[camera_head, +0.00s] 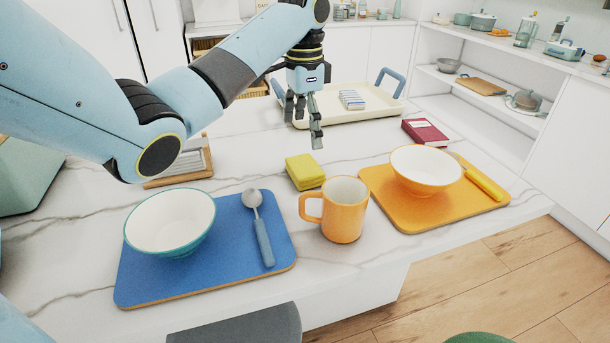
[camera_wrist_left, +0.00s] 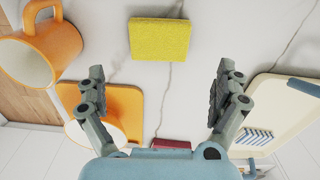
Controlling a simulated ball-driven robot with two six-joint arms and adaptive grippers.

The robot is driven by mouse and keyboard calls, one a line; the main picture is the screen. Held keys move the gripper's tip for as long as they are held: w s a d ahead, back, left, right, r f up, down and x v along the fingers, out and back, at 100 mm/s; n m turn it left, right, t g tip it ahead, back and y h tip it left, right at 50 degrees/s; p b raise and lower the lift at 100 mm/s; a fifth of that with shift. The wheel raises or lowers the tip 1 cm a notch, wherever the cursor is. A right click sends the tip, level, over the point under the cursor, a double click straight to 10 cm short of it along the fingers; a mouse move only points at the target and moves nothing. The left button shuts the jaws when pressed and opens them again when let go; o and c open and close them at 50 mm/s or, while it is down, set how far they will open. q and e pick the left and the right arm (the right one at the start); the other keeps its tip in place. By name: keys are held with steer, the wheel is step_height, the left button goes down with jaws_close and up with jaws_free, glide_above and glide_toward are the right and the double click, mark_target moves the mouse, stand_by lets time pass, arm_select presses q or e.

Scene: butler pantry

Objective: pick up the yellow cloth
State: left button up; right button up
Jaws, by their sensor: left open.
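The yellow cloth (camera_head: 304,171) lies folded into a small block on the white marble counter, behind the orange mug (camera_head: 344,208). In the left wrist view the yellow cloth (camera_wrist_left: 160,38) shows at the top centre, beyond the fingertips. My left gripper (camera_head: 302,117) is open and empty, held above the counter behind the cloth and in front of the cream tray. In the left wrist view its two fingers (camera_wrist_left: 158,92) are spread wide with bare counter between them. My right gripper is not in view.
A blue mat (camera_head: 130,283) holds a white bowl (camera_head: 170,222) and a spoon (camera_head: 260,228). An orange mat (camera_head: 420,217) holds an orange bowl (camera_head: 426,170) and a yellow-handled utensil (camera_head: 483,184). A dark red book (camera_head: 425,132) lies behind. The cream tray (camera_head: 375,111) stands at the back.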

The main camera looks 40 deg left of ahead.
mark_target(305, 165)
arm_select(q)
step_height(305, 165, down, 9)
steer(key=shift+f, duration=0.1)
steer(key=c, duration=0.9)
